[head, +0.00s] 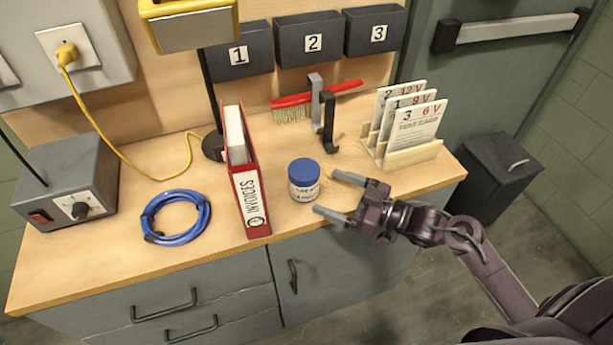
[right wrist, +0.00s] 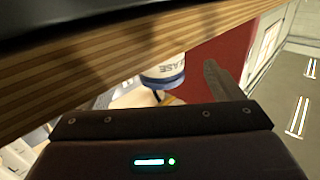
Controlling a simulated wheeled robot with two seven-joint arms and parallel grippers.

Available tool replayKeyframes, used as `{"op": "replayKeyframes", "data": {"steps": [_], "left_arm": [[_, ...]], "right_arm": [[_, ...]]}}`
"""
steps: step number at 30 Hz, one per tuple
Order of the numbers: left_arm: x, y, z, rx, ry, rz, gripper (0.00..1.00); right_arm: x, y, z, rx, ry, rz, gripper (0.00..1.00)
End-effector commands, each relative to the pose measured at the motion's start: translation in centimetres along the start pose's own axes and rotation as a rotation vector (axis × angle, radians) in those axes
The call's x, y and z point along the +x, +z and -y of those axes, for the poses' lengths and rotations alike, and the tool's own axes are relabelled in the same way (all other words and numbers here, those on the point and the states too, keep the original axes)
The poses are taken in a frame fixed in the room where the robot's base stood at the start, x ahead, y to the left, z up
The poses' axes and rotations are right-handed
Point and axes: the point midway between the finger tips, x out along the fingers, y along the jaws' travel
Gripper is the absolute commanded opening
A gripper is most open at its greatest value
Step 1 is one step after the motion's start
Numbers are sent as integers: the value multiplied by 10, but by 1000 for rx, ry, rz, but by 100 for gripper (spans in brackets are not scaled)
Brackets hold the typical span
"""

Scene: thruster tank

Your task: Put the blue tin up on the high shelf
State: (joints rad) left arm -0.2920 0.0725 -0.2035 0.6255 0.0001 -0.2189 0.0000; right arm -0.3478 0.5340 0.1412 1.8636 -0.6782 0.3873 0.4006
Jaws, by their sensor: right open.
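The blue tin (head: 304,180), a small round tin with a blue lid and a white label, stands upright on the wooden bench top near the front edge. It also shows upside down in the right wrist view (right wrist: 163,68). My right gripper (head: 324,191) is open and empty. Its fingers point left at the tin, with the fingertips just right of it and a small gap apparent. In the right wrist view, one finger (right wrist: 221,85) shows clearly. My left gripper is not in view. I cannot make out a high shelf in these views.
A red binder (head: 246,180) stands close left of the tin. A blue cable coil (head: 176,217) lies further left. Numbered bins (head: 309,38) hang on the wall.

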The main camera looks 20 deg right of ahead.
Motion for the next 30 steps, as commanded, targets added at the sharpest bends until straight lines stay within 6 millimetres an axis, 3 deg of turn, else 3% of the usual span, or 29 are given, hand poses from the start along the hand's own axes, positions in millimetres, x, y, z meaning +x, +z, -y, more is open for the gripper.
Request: {"op": "replayKeyframes", "data": {"steps": [3,6,13,21,30], "left_arm": [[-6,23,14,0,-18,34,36],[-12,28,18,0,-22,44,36],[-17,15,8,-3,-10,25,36],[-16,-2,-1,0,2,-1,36],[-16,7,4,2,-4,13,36]], "right_arm": [[14,-5,0,0,1,-2,87],[29,-11,0,0,2,-3,87],[57,-10,1,1,2,-1,87],[60,-8,1,0,2,2,87],[59,-9,1,0,2,2,48]]}}
